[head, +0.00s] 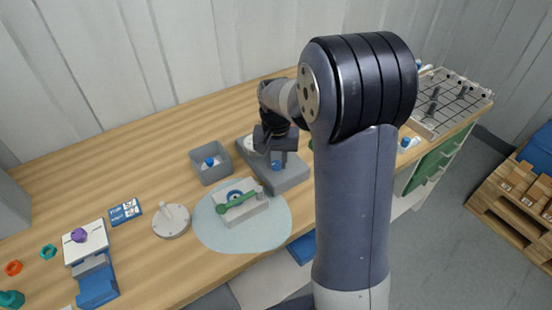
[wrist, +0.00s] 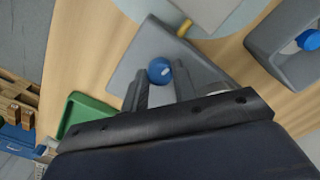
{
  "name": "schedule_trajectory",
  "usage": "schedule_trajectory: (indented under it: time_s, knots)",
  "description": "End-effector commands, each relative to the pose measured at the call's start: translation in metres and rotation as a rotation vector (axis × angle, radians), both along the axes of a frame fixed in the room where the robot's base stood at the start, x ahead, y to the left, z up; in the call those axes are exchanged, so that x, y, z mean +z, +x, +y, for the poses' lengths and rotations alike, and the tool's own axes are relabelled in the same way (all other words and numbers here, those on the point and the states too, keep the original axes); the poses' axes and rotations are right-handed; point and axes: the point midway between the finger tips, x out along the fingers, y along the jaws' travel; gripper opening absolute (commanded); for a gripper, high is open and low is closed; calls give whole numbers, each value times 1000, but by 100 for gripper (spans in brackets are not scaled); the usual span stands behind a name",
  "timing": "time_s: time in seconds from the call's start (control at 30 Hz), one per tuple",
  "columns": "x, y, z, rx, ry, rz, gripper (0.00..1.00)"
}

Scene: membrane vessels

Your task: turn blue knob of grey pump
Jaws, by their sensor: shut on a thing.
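The grey pump (head: 292,181) stands on the wooden bench, in the middle of the head view, with its blue knob (head: 276,166) at the front. My gripper (head: 272,146) reaches down over the pump from behind and partly hides it. In the wrist view the pump (wrist: 140,58) is a grey slab, and the round blue knob (wrist: 159,70) sits between the tips of my two fingers (wrist: 162,82). My gripper is shut on the knob. Whether the knob has been turned cannot be told.
A grey open bin (head: 211,175) with a blue-topped item stands left of the pump. A pale round mat (head: 210,235) in front bears a grey block with a green lever (head: 238,203). A white disc with a handle (head: 171,222) is farther left. A green tray (wrist: 88,112) shows in the wrist view.

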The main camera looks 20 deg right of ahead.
Motion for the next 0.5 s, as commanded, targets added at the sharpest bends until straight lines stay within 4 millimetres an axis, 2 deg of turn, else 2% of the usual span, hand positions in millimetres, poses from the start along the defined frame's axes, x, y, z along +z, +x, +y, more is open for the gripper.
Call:
schedule_trajectory:
  time_s: [0.5]
  knots:
    - [0,0,0,85,0,-1,4]
